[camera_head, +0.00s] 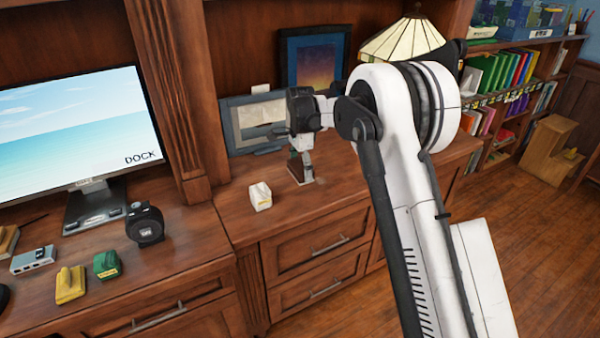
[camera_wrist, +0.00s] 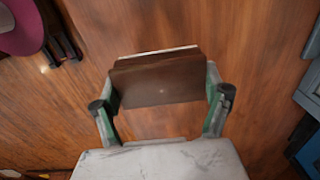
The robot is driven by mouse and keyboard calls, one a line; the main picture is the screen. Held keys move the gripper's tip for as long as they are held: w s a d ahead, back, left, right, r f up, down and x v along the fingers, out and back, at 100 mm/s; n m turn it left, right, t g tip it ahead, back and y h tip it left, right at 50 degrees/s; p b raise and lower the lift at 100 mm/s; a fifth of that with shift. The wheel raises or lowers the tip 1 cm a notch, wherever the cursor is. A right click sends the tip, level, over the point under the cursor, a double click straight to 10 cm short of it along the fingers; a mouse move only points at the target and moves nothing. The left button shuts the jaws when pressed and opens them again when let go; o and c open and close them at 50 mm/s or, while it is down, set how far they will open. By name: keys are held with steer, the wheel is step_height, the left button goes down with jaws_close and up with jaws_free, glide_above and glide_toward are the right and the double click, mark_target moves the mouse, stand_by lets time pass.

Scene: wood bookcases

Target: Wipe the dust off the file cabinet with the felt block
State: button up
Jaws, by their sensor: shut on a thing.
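My gripper (camera_head: 301,157) is over the wooden top of the file cabinet (camera_head: 345,198), which has drawers with metal handles. It is shut on a dark brown block with a pale edge, the felt block (camera_wrist: 158,84), seen between both fingers in the wrist view. In the head view the block's lower end is at or close to the cabinet top; contact is hard to tell. A small light patch shows beside it, but I cannot tell whether it is dust.
A white block (camera_head: 260,196) stands left of my gripper. Framed pictures (camera_head: 255,122) and a lamp (camera_head: 402,40) stand behind. On the left desk are a monitor (camera_head: 80,130), a black round device (camera_head: 145,223), a green block (camera_head: 107,264) and a yellow block (camera_head: 70,284). The cabinet's front top is clear.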

steer(key=shift+r+p, duration=0.5)
steer(key=shift+r, duration=0.95)
